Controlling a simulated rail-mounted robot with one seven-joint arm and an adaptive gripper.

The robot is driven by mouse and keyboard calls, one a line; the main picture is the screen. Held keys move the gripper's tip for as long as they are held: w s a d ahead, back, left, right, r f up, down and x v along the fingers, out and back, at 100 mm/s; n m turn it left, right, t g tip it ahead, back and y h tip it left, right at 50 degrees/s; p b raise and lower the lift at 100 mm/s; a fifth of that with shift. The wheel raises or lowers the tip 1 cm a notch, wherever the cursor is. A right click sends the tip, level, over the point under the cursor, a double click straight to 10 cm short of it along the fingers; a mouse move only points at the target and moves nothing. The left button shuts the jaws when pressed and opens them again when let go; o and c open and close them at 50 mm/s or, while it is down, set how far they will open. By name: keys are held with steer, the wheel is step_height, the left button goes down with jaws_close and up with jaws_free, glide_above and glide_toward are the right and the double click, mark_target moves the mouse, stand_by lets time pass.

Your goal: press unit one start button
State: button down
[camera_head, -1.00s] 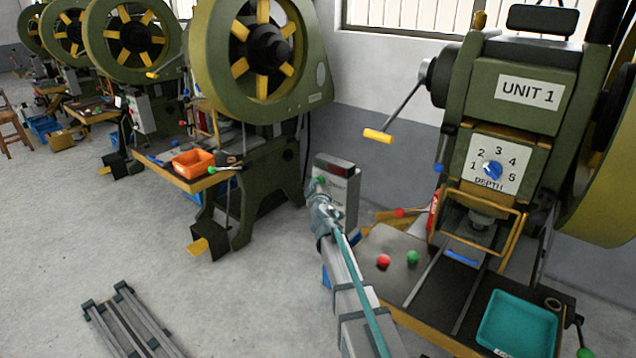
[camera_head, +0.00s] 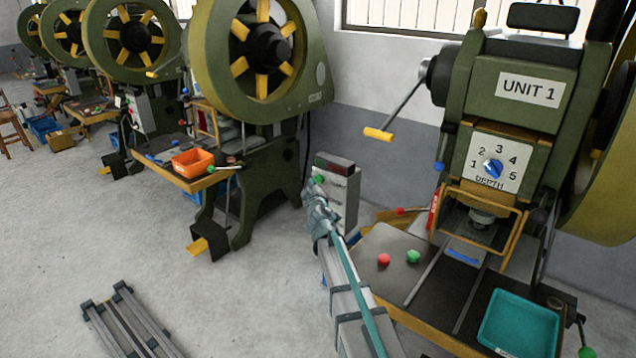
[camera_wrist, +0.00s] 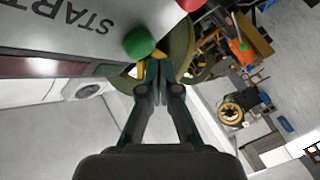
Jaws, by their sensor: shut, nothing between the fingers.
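A grey control box (camera_head: 345,190) with a dark red display stands at the left of the press labelled UNIT 1 (camera_head: 530,90). A green button (camera_head: 320,180) shows at its upper left. In the wrist view the green button (camera_wrist: 139,43) sits beside the printed word START (camera_wrist: 88,20), and part of a red button (camera_wrist: 190,4) shows at the top edge. My gripper (camera_wrist: 156,68) is shut and empty, its fingertips just beside and below the green button in that picture. I cannot tell whether they touch it. In the head view my gripper (camera_head: 315,188) is at the box's left front.
The Unit 1 worktable holds a red knob (camera_head: 383,260), a green knob (camera_head: 413,257) and a teal tray (camera_head: 518,325). A lever with a yellow handle (camera_head: 379,135) juts from the press. Another press (camera_head: 262,60) stands behind left. Metal rails (camera_head: 130,320) cross the open floor.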

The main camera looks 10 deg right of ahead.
steer(key=shift+a, duration=0.1)
steer(key=s+a+b, duration=0.1)
steer(key=a, duration=0.1)
steer(key=s+a+b, duration=0.1)
steer(key=s, duration=0.1)
steer(key=shift+a+b, duration=0.3)
steer(key=shift+a, duration=0.1)
stand_by(0.6)
